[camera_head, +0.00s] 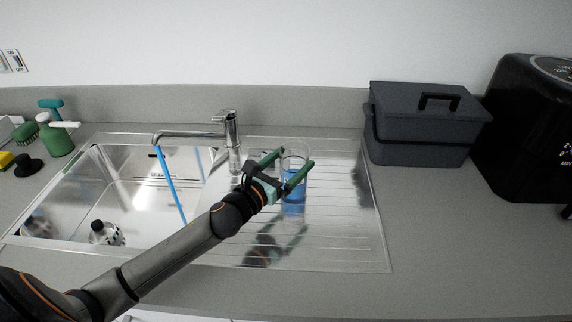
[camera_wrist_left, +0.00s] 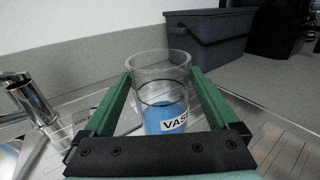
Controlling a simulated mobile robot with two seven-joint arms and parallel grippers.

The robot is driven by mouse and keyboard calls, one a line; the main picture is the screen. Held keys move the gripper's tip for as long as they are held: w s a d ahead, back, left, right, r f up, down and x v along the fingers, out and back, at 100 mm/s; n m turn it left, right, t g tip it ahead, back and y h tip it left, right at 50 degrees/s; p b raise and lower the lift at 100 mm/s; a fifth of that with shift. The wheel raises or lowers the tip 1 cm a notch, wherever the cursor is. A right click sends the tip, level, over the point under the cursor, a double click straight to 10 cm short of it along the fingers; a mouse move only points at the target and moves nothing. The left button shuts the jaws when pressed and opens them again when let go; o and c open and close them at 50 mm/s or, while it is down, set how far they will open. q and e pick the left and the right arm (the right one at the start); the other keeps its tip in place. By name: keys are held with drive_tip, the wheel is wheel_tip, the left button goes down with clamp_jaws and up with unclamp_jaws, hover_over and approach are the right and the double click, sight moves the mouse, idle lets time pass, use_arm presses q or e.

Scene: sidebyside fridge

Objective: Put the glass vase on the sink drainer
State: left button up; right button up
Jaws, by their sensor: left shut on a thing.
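The glass vase (camera_head: 294,194) is a clear cylinder with a blue lower part, upright at the drainer in the head view. In the left wrist view the vase (camera_wrist_left: 160,92) shows a label reading "VAS". The sink drainer (camera_head: 345,225) is the ribbed steel area right of the basin. My left gripper (camera_head: 292,166) has its green fingers on both sides of the vase and is shut on it. The vase is over the drainer; I cannot tell whether its base touches the steel. My right gripper is not in view.
A chrome faucet (camera_head: 229,130) with a running blue stream stands left of the vase. A dark grey lidded box (camera_head: 420,125) and a black appliance (camera_head: 530,135) stand at the right. Green bottle (camera_head: 56,138) and brushes are at the far left. The drainer's right part is clear.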

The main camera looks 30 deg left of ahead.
use_arm(q)
drive_tip(key=shift+d+f, duration=0.1)
idle(0.3)
drive_tip(key=shift+s+f, duration=0.1)
drive_tip(key=o, duration=1.5)
drive_tip(key=shift+f, duration=0.15)
